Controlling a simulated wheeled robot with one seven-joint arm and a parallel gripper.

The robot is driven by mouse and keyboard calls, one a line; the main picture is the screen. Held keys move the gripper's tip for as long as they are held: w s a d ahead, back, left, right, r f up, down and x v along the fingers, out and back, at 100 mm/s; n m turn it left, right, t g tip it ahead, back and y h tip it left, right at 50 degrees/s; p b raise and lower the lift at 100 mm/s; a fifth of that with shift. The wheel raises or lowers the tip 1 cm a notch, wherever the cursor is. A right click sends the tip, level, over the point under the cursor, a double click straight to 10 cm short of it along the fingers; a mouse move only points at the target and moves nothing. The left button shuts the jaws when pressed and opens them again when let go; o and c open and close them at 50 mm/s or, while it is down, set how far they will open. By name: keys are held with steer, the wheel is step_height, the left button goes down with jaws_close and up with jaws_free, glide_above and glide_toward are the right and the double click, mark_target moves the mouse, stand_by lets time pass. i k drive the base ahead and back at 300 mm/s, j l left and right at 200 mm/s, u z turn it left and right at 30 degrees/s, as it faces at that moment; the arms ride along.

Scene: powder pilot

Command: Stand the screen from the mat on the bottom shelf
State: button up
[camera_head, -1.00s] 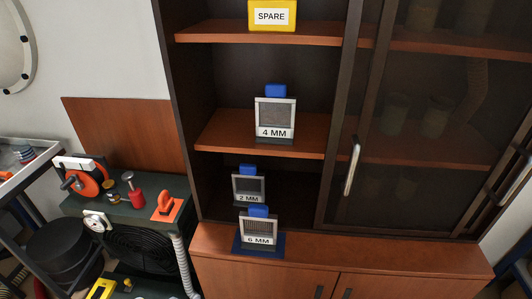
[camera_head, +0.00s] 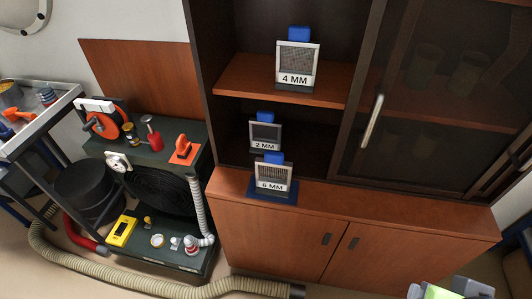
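The 6 MM screen (camera_head: 273,174) stands upright on a dark blue mat (camera_head: 259,195) on the wooden ledge in front of the open cabinet bay. It has a grey frame, a dark mesh, a white label and a blue tab on top. Behind it, the 2 MM screen (camera_head: 265,136) stands on the dark bottom shelf, its lower part close behind the 6 MM screen's tab. The 4 MM screen (camera_head: 296,65) stands on the wooden shelf (camera_head: 238,75) above.
A glass door (camera_head: 430,95) with a handle covers the right bay. Left stands a dark cart (camera_head: 160,160) with tools and a red-orange block. A hose (camera_head: 130,283) lies on the floor. A pale grey and green piece shows at the bottom right edge, unclear.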

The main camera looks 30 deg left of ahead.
mark_target(274, 175)
steer(key=u, duration=1.3)
